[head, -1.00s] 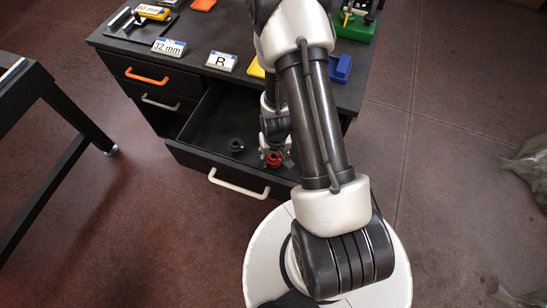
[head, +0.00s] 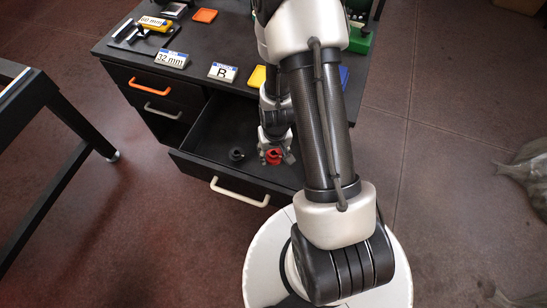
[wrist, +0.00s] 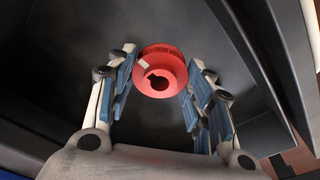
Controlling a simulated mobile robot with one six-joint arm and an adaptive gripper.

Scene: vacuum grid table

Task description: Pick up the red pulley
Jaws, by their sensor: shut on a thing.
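The red pulley (head: 273,157) is between the fingers of my gripper (head: 276,156), over the open drawer (head: 208,135). In the wrist view the red pulley (wrist: 160,73) shows its round flange and keyed bore, with the blue-padded fingers of my gripper (wrist: 158,82) on both sides of it. My gripper is shut on the pulley. The dark drawer floor shows behind it, and the pulley appears raised above that floor.
A black pulley-like part (head: 237,154) lies in the drawer to the left. The drawer has a white handle (head: 239,193). On the desktop are a "32 mm" sign (head: 172,59), a "B" sign (head: 222,72), a yellow piece (head: 257,77) and an orange piece (head: 205,15).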

